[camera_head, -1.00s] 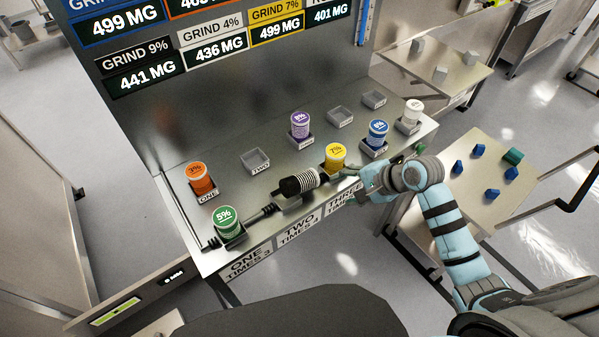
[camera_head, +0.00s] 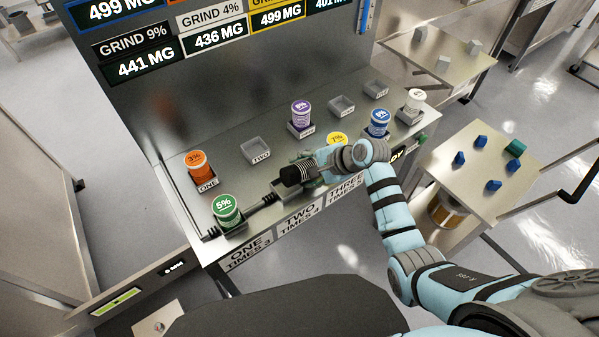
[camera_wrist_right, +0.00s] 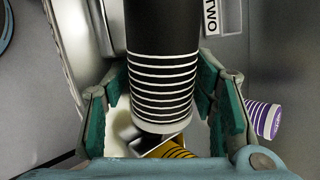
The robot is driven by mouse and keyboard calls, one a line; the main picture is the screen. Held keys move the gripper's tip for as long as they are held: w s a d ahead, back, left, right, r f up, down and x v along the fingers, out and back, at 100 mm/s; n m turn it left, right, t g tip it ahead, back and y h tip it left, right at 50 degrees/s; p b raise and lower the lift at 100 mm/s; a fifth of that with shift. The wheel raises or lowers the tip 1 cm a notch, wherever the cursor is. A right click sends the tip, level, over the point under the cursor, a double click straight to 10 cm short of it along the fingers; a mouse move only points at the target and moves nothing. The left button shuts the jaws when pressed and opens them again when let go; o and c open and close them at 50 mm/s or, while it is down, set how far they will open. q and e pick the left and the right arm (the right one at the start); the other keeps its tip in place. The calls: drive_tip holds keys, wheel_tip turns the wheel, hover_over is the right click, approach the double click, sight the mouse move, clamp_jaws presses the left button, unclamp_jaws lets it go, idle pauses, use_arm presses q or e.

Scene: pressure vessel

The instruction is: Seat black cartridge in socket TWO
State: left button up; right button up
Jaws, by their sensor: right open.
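In the right wrist view the cartridge (camera_wrist_right: 163,60) stands between the two fingers. My right gripper (camera_head: 308,168) is open around its ringed end, with visible gaps to the fingers. An empty grey holder marked TWO (camera_head: 256,150) sits behind and left of the cartridge. What lies under the cartridge is mostly hidden. My left gripper is out of view.
Orange (camera_head: 197,166) and green (camera_head: 226,211) canisters stand to the left. Purple (camera_head: 300,114), blue (camera_head: 378,122) and white (camera_head: 415,100) ones stand behind and right. The yellow canister (camera_head: 337,139) is partly hidden by my arm. Two empty holders are at the back.

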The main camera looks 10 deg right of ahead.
drive_tip(key=shift+r, duration=0.1)
clamp_jaws()
drive_tip(key=shift+r, duration=0.1)
